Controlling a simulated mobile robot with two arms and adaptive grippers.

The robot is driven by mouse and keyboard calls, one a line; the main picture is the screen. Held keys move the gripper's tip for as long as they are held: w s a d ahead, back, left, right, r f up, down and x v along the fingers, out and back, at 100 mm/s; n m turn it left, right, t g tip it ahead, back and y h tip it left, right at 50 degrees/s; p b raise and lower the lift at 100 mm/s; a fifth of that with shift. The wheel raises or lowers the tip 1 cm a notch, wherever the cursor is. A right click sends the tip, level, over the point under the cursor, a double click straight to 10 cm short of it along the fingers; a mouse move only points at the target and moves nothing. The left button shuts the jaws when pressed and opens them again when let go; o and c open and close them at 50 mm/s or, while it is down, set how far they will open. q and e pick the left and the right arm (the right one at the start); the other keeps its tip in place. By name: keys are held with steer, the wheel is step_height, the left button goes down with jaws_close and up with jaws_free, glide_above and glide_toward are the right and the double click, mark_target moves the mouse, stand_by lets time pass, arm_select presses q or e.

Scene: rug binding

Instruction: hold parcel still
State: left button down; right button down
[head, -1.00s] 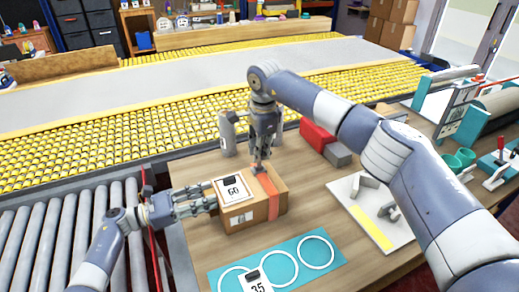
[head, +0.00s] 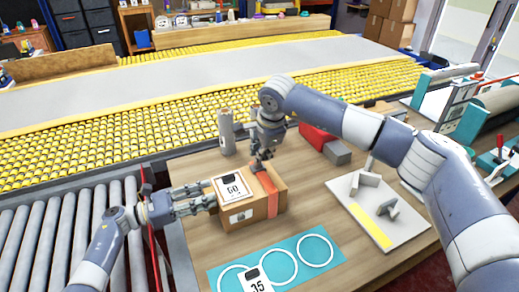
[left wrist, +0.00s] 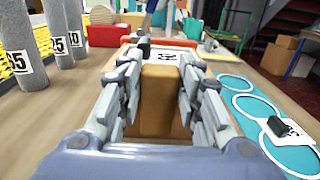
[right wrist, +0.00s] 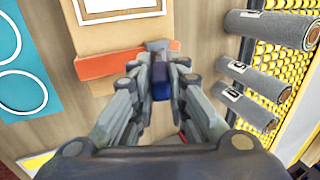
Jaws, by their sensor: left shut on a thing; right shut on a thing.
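The parcel (head: 240,216), a brown cardboard box with a white label on top and an orange-red strip (head: 269,184) across it, sits upright on the wooden table. My left gripper (head: 213,199) is shut on it from the left; in the left wrist view its fingers flank the brown cardboard (left wrist: 162,90). My right gripper (head: 262,154) is above the parcel's far edge, shut on a small dark blue tool (right wrist: 160,82). The tool's grey end lies at the strip's end in the right wrist view. The fingers partly hide the tool.
A teal mat (head: 222,275) with white rings and a number card lies in front of the parcel. A white board (head: 375,238) with grey pieces is to the right. Grey rolls (right wrist: 245,110) stand behind. A red block (head: 315,137) is at the back; rollers (head: 50,235) run left.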

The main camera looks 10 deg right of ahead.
steer(key=s+t, duration=0.1)
steer(key=s+f+t, duration=0.1)
steer(key=t, duration=0.1)
steer(key=shift+s+d+f, duration=0.1)
steer(key=shift+d+f, duration=0.15)
steer(key=shift+d, duration=0.1)
steer(key=shift+s+d+f+t+y, duration=0.1)
steer(key=shift+s+f+t+y, duration=0.1)
steer(key=shift+s+f+t, duration=0.35)
steer(key=shift+s+d+f+t+y, duration=0.1)
steer(key=shift+s+f+t+y, duration=0.1)
steer(key=shift+t, duration=0.55)
steer(key=shift+a, duration=0.1)
steer(key=c, duration=1.6)
jaws_free()
steer(key=shift+o, duration=0.2)
steer(key=shift+s+r, duration=0.35)
steer(key=v, duration=1.1)
steer(key=shift+o, duration=0.4)
steer(key=shift+s+f, duration=0.1)
